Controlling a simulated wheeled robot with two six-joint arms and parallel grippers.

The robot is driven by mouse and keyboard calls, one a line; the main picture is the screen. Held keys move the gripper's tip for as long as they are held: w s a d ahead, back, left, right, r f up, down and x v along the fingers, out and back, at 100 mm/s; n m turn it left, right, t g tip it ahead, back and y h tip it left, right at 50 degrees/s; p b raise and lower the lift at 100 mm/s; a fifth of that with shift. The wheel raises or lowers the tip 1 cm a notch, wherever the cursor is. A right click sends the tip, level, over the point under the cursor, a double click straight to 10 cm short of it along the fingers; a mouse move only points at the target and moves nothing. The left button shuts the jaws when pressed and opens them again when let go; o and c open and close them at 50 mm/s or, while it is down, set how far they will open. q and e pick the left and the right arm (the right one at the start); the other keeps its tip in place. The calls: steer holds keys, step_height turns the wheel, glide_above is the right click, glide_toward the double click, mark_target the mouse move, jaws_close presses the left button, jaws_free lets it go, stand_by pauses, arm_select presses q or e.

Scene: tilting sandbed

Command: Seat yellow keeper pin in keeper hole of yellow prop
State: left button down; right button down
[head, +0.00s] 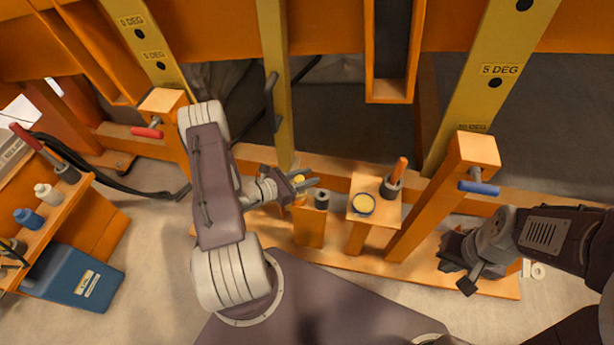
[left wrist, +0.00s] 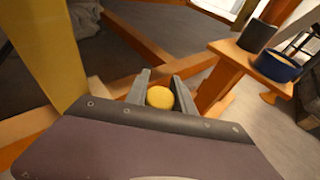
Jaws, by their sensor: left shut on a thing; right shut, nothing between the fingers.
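My left gripper (head: 307,184) is shut on the yellow keeper pin (head: 299,179), just above an orange stand near the middle of the bench. In the left wrist view the pin's round yellow end (left wrist: 160,97) sits between the two fingers; the rest of it is hidden. A plain yellow bar (head: 276,80) stands directly behind the gripper. Yellow bars with dark holes and degree labels stand at the left (head: 153,45) and right (head: 499,75). I cannot tell which hole is the keeper hole. My right gripper (head: 460,268) is shut and empty at the right.
A dark cup (head: 322,199) sits on the orange stand. An orange table (head: 391,211) beside it holds a blue-rimmed yellow tin (head: 363,204) and an orange-handled tool (head: 398,172). Red (head: 147,132) and blue (head: 478,187) handles stick out from orange posts.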

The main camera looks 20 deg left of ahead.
arm_select(q)
steer(key=shift+f+b, duration=0.9)
steer(key=shift+f, duration=0.35)
steer(key=c, duration=1)
jaws_free()
steer(key=shift+s+r, duration=0.1)
steer(key=p+v, duration=0.3)
steer(key=v, duration=0.5)
steer(key=shift+s+a, duration=0.25)
steer(key=shift+s, duration=0.05)
steer(key=shift+r, duration=0.1)
